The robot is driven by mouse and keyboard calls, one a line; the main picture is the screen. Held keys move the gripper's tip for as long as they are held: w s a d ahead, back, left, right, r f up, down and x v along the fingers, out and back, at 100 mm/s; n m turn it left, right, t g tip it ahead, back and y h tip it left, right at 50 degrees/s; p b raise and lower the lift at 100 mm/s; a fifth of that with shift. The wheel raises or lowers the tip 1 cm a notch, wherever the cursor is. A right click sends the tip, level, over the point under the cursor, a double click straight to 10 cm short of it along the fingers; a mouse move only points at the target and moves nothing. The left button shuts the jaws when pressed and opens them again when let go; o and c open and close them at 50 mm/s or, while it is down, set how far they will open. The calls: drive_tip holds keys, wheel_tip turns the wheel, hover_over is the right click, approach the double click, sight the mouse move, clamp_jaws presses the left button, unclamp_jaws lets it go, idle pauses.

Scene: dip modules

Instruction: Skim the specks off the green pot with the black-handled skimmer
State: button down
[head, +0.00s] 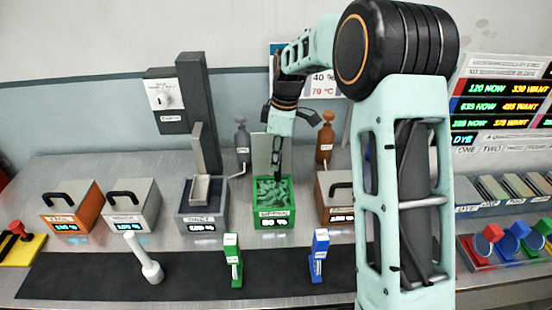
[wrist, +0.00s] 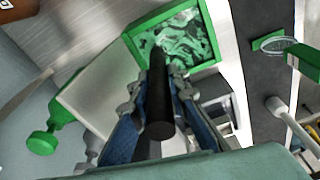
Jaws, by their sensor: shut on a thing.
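The green pot (head: 274,222) stands in the middle of the row on the steel bench. Its green liquid with light specks or swirls shows in the wrist view, inside the pot's green rim (wrist: 212,62). My gripper (head: 277,150) is directly above the pot, pointing down. It is shut on the black handle (wrist: 158,100) of the skimmer. The handle runs from the jaws toward the pot. The skimmer's head is hidden, so I cannot tell how deep it sits in the liquid.
A grey vat (head: 203,215) is left of the pot, and a brown vat (head: 335,205) is right of it. Lidded orange (head: 70,210) and grey (head: 133,205) vats stand farther left. A white tool (head: 145,258), green tool (head: 233,262) and blue tool (head: 318,258) stand on the black mat in front.

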drive_tip(key=shift+a, duration=1.6)
drive_tip(key=shift+s, duration=0.1)
drive_tip(key=shift+s+b, duration=1)
drive_tip(key=shift+s, duration=1.55)
drive_tip(key=shift+d, duration=0.2)
drive_tip(key=d, duration=0.3)
drive_tip(key=shift+w+a, duration=0.1)
